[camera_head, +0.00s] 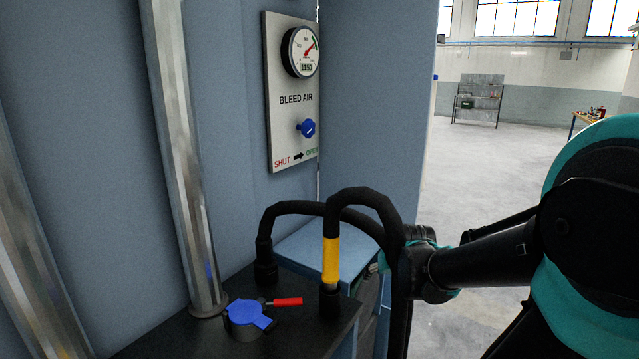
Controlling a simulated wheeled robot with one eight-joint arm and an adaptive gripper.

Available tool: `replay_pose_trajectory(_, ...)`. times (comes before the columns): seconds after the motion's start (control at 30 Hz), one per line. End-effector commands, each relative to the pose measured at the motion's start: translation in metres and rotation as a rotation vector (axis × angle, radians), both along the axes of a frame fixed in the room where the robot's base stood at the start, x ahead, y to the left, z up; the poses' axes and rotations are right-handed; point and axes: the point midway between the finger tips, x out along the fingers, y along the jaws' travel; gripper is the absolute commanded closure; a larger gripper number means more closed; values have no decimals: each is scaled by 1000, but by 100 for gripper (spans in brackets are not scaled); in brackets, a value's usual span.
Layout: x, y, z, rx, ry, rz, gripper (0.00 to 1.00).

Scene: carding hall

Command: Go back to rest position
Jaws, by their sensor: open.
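My arm (480,262) reaches in from the right, in teal and black. My gripper (415,238) is at its far end, partly hidden behind a looping black hose (362,194) with a yellow band (331,261). The jaws are open, and I see nothing held in them. The fingertips are largely hidden, so I cannot tell whether they touch the hose.
A black bench top (190,328) carries a blue-handled valve (247,317) and a red-handled lever (287,301). Metal pipes (180,140) rise at left. A BLEED AIR panel (292,150) with gauge (300,52) and blue knob (305,128) hangs behind. Open floor (480,165) lies right.

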Motion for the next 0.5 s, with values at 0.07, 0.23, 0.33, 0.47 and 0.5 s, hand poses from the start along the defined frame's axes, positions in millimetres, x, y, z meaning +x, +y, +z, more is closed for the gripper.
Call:
replay_pose_trajectory(0.07, -12, -11, -8, -79, -9, 15, 30)
replay_pose_trajectory(0.23, -59, -13, -37, -80, 86, 17, 30)
replay_pose_trajectory(0.33, -87, -13, -53, -77, 141, 19, 30)
replay_pose_trajectory(0.47, -117, -12, -70, -74, 200, 20, 30)
replay_pose_trajectory(0.5, -124, -12, -74, -74, 216, 22, 30)
